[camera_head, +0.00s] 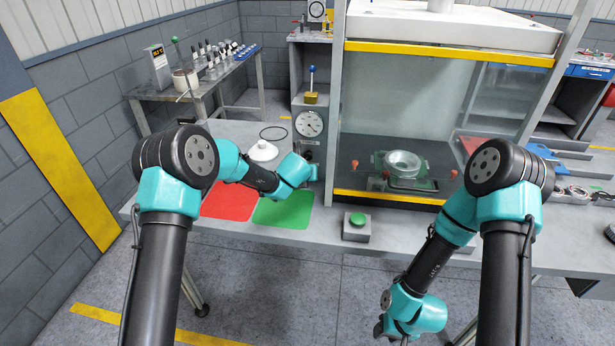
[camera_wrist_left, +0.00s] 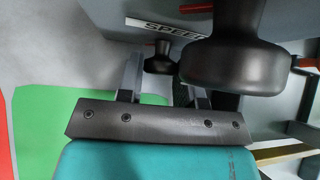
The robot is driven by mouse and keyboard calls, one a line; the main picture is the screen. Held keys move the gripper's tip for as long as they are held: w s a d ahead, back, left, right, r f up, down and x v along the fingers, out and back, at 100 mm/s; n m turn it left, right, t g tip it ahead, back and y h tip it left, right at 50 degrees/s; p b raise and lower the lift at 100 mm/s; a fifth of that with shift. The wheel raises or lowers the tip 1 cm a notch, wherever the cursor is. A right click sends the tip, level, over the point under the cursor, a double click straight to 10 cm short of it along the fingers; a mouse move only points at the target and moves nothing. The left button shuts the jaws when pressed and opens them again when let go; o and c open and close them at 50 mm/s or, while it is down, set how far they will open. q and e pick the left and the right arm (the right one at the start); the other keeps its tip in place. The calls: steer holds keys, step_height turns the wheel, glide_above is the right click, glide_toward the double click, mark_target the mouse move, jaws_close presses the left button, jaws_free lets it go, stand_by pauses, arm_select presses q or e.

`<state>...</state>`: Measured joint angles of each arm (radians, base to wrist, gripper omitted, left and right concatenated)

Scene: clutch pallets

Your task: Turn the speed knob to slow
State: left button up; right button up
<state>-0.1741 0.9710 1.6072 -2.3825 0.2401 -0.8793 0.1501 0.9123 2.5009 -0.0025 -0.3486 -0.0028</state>
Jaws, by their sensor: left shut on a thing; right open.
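The grey control column has a white round dial (camera_head: 308,123) on its front. In the left wrist view, a SPEED label (camera_wrist_left: 165,25) sits on the column, with a small black speed knob (camera_wrist_left: 158,62) just below it. My left gripper (camera_head: 310,172) is at the lower front of the column. In the left wrist view its fingers (camera_wrist_left: 168,88) stand either side of the knob; the exact contact is hard to see. A larger black knob-shaped part (camera_wrist_left: 232,58) hides part of that view. My right gripper (camera_head: 384,328) hangs low at the bottom, open, away from the column.
A red mat (camera_head: 229,202) and a green mat (camera_head: 283,212) lie on the table under my left arm. A green button box (camera_head: 356,227) stands at the front edge. A glass-fronted press (camera_head: 395,105) with a green fixture inside stands right of the column.

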stand_by(0.3)
arm_select(q)
steer(key=o, duration=0.9)
steer(key=v, duration=1.7)
steer(key=shift+a+r, duration=0.15)
steer(key=shift+r, duration=0.05)
